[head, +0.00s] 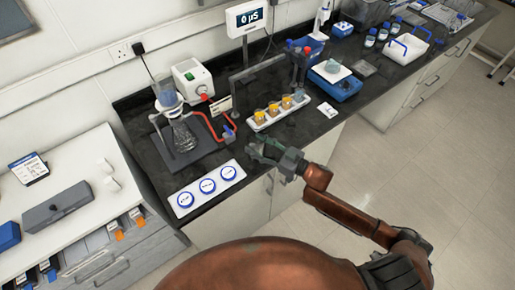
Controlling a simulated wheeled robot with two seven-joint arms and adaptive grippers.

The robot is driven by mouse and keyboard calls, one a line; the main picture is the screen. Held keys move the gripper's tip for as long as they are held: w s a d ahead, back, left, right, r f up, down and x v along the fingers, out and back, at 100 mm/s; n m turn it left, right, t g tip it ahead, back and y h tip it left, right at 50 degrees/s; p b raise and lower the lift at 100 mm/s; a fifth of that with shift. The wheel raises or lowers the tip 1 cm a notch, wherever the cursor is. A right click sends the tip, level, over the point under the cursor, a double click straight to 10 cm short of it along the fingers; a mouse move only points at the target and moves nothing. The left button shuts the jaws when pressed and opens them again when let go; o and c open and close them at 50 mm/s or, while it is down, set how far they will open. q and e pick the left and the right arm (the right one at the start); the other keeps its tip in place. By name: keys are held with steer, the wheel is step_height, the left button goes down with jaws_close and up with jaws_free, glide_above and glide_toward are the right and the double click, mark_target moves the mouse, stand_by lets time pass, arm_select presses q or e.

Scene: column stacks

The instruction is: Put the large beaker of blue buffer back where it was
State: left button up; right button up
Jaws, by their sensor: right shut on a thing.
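My right gripper (268,154) reaches in from the right, above the front edge of the dark bench. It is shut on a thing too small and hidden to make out. No large beaker of blue buffer shows clearly. A clear vessel with a bluish tint (166,90) stands at the top of the column stand, above a glass flask (184,136). A small pale-blue vessel (332,66) sits on the blue-and-white device (335,82) to the right. A white strip with three blue-ringed round places (190,199) lies at the bench's front left. My left gripper is not in view.
A white rack with several yellow-topped cups (279,109) stands just behind my right gripper. Red tubing (214,131) runs from the pump (192,82) near the flask. A small blue item (228,135) sits by the tubing. Dark bench top (228,154) is bare left of the gripper.

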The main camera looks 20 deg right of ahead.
step_height(320, 180, down, 2)
steer(key=shift+f, duration=0.15)
steer(key=o, duration=1.3)
steer(key=shift+s, duration=0.1)
steer(key=v, duration=1.2)
